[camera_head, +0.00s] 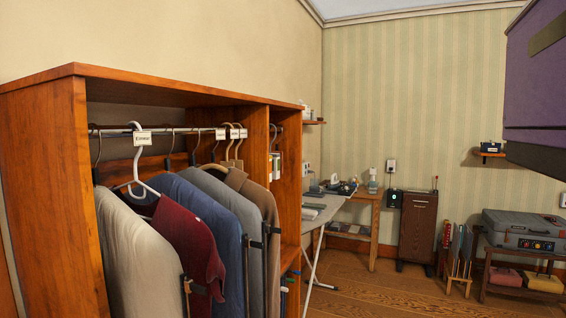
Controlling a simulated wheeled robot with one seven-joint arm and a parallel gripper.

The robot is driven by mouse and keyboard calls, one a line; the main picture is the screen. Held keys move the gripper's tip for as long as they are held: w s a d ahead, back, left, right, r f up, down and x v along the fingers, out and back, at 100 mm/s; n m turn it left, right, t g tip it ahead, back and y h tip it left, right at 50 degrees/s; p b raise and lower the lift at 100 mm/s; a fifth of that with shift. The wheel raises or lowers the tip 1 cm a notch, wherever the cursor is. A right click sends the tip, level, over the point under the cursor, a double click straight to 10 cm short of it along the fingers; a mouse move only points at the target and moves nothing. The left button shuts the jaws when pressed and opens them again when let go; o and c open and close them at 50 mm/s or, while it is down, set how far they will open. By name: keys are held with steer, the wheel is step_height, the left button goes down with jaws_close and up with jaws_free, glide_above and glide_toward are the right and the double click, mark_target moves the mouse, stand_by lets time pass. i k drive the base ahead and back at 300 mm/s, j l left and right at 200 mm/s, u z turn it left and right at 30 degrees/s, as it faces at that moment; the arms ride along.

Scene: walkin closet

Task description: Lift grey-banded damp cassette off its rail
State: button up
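A metal rail (185,131) runs across the inside of an orange-brown wooden wardrobe (62,150) at the left. In its narrow right-hand compartment, small pale boxy items (274,166) hang near rail height. They may include the damp cassette, but they are too small to tell, and I cannot make out a grey band. White tags (142,139) sit along the rail, one of them at a white hanger (136,180). My gripper is not in view.
Several garments, including a maroon one (190,240), fill the wardrobe's main bay. An ironing board (322,212) stands just right of the wardrobe. A large purple dark-edged object (540,85) juts in at upper right. The wooden floor (375,290) is clear in the middle.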

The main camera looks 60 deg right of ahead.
mark_target(276, 157)
steer(key=k+l+z, duration=0.15)
steer(key=l, duration=0.8)
steer(key=k+l+z, duration=0.1)
steer(key=l, duration=0.85)
steer(key=k+l+z, duration=0.15)
steer(key=l, duration=0.8)
